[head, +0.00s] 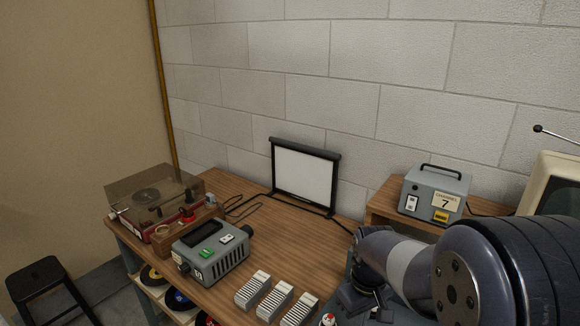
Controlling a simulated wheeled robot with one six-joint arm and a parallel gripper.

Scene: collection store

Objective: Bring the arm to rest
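My arm reaches in from the lower right corner of the head view, its large dark joint and grey link over the right part of the workbench. The arm's links lead down toward the bottom edge, beside the wooden bench (225,290). I cannot make out my gripper's fingers; any part of it there is hidden or merges with the dark links. Whether it holds anything does not show.
On the bench stand a record player (152,198), a grey projector (212,255), a small screen (304,174) and several white slide trays (275,300). A grey channel box (434,194) and a monitor (553,185) stand at right. A black stool (38,278) is at left.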

